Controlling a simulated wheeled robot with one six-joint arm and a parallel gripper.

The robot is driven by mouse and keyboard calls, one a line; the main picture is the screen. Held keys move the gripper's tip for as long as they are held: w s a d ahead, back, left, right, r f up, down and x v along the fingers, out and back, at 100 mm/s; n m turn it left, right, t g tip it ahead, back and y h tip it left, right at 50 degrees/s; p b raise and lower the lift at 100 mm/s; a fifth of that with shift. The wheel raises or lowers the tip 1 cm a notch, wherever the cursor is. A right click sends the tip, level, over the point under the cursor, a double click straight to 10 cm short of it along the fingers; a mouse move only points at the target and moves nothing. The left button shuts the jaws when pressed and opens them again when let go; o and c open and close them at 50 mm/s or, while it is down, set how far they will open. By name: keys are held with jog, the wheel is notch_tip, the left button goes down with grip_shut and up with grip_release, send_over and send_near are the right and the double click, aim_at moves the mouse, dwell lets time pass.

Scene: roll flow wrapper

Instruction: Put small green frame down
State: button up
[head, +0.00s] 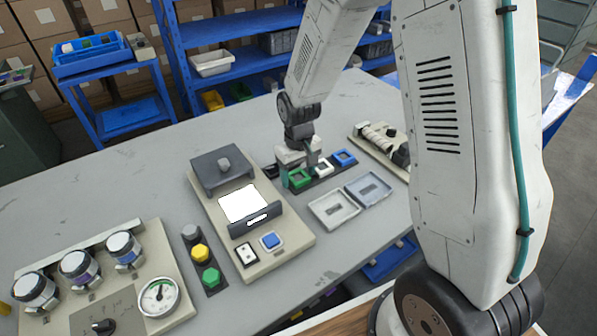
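The small green frame (299,184) is at the left end of a dark holder (318,185), in the middle of the head view. My gripper (299,171) is directly above and behind it, pointing down, with its fingers close to the frame. The fingertips are small and partly hidden, so I cannot tell whether they grip the frame or whether the frame rests on the holder. A white frame (323,168) and a blue frame (344,158) are in the same holder, to the right of the green one.
A machine with a bright white plate (244,204) stands left of the holder. A grey two-part open case (334,209) lies in front of it. A beige device (383,148) is to the right. Buttons (201,253) and a gauge panel (158,297) are at the left.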

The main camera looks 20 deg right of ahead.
aim_at(299, 178)
jog(key=s+d+r, duration=0.1)
jog(key=s+r, duration=0.2)
jog(key=r, duration=0.6)
jog(key=s+r, duration=0.2)
jog(key=r, duration=0.7)
jog(key=s+d+r+m, duration=0.1)
jog(key=s+r, duration=0.3)
jog(key=s, duration=0.7)
jog(key=s+d+r+m+t, duration=0.1)
jog(key=s+r, duration=0.3)
jog(key=s, duration=0.7)
